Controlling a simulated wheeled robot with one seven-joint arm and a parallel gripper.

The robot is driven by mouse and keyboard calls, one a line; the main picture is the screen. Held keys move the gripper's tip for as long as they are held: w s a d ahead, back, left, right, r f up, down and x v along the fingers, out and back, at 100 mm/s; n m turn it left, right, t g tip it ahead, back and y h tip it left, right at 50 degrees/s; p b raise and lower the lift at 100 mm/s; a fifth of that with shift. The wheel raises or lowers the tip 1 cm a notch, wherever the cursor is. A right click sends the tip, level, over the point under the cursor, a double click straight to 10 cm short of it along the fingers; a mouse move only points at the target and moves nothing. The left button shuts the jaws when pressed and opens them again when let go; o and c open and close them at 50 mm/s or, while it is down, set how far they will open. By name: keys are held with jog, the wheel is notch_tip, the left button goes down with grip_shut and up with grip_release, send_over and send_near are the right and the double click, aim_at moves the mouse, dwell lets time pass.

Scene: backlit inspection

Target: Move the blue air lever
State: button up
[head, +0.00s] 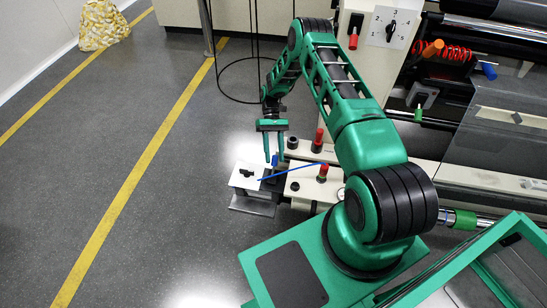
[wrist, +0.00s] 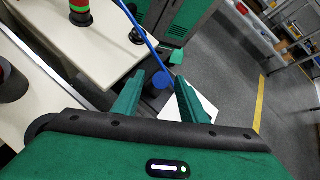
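A thin blue bar or tube (head: 300,169) lies across the white machine block in the head view. It also crosses the wrist view (wrist: 138,25) from the top edge down toward my fingertips. A small upright blue piece (head: 275,160) shows by my fingertips in the head view.
Red-topped knobs (head: 322,172) stand on the cream machine plate (wrist: 80,40) close to my gripper. A white plate with a black switch (head: 247,175) is at the left. A control panel with a dial (head: 390,30) stands behind my arm.

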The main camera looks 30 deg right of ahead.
jog(key=v, duration=1)
jog(key=shift+f, duration=0.1)
jog(key=s+d+r+m+t+h, duration=0.1)
jog(key=d+r, duration=0.1)
jog(key=r, duration=0.6)
jog(key=d+r+t, duration=0.1)
jog(key=d+r, duration=0.1)
jog(key=r, duration=0.7)
jog(key=s+d+r+m+t+h, duration=0.1)
jog(key=s+r+t, duration=0.1)
jog(key=s+r, duration=0.45)
jog(key=s+d+r+m+t+h, duration=0.1)
jog(key=s+d+r, duration=0.15)
jog(key=r, duration=0.65)
jog(key=s+r+m+t, duration=0.1)
jog(key=s+r, duration=0.3)
jog(key=s, duration=0.3)
jog(key=s+r+m+t, duration=0.1)
jog(key=s+r, duration=0.2)
jog(key=s, duration=0.4)
jog(key=s+a+f+m+t, duration=0.1)
jog(key=s+a+t, duration=0.1)
jog(key=s, duration=1.3)
jog(key=shift+t+h, duration=0.3)
jog(key=shift+t, duration=0.2)
